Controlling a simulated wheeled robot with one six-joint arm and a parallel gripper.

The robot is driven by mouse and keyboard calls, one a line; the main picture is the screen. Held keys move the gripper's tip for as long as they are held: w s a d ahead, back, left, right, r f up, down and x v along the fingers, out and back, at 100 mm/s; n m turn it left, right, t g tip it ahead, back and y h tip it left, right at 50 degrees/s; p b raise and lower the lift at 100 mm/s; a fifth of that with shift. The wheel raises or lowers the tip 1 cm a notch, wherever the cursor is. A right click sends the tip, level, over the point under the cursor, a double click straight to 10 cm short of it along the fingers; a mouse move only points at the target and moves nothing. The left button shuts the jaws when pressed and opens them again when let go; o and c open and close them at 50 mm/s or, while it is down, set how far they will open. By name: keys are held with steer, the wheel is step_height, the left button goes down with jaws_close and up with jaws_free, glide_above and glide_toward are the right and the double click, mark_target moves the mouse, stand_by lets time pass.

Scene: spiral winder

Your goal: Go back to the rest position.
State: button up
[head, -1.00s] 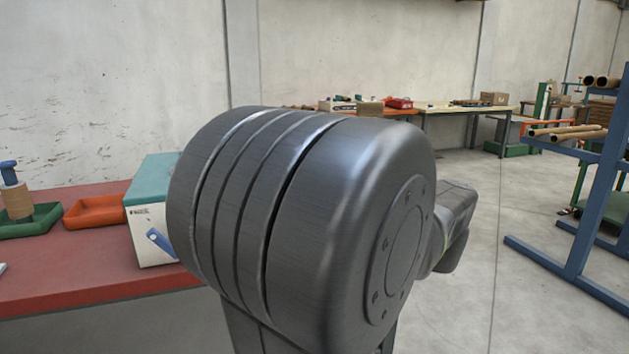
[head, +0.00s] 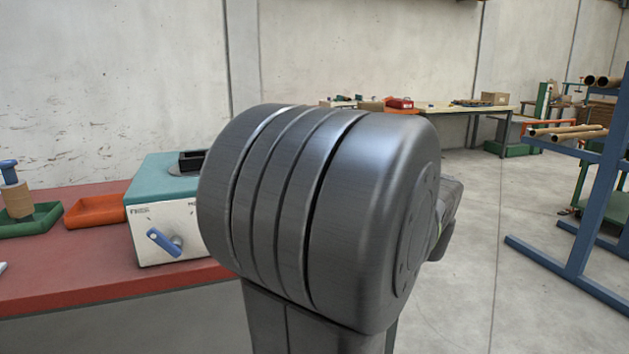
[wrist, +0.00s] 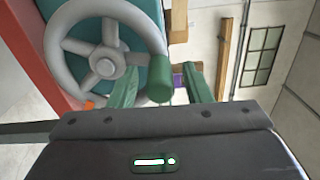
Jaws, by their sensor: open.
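My gripper (wrist: 162,72) shows in the wrist view, its two green fingers apart. A green knob (wrist: 160,86) lies in the picture between the fingers; I cannot tell its distance from them. A grey spoked handwheel (wrist: 105,68) fills the upper left of the wrist view, in front of a teal surface. In the head view my own dark arm joint fills the middle and hides my gripper and the wheel.
A teal-topped white box (head: 165,235) with a blue lever (head: 163,241) stands on the red bench (head: 90,275). An orange tray (head: 97,210) and a green tray (head: 35,222) lie left. A blue rack (head: 600,200) stands right. The floor between is clear.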

steer(key=p+v, duration=0.1)
steer(key=v, duration=1.1)
steer(key=b+x, duration=0.1)
steer(key=x, duration=1.2)
steer(key=shift+w+a, duration=0.1)
steer(key=shift+a, duration=0.05)
steer(key=shift+w+r+p, duration=0.25)
steer(key=shift+p, duration=0.25)
steer(key=shift+d+m+p, duration=0.45)
steer(key=shift+m+p, duration=0.25)
steer(key=shift+p, duration=0.25)
steer(key=w+d+f+m+p, duration=0.1)
steer(key=d+f+m+p, duration=0.4)
steer(key=m+p, duration=0.9)
steer(key=shift+w+f+p, duration=0.4)
steer(key=shift+f+p, duration=0.25)
steer(key=shift+p, duration=3.7)
steer(key=shift+f, duration=0.1)
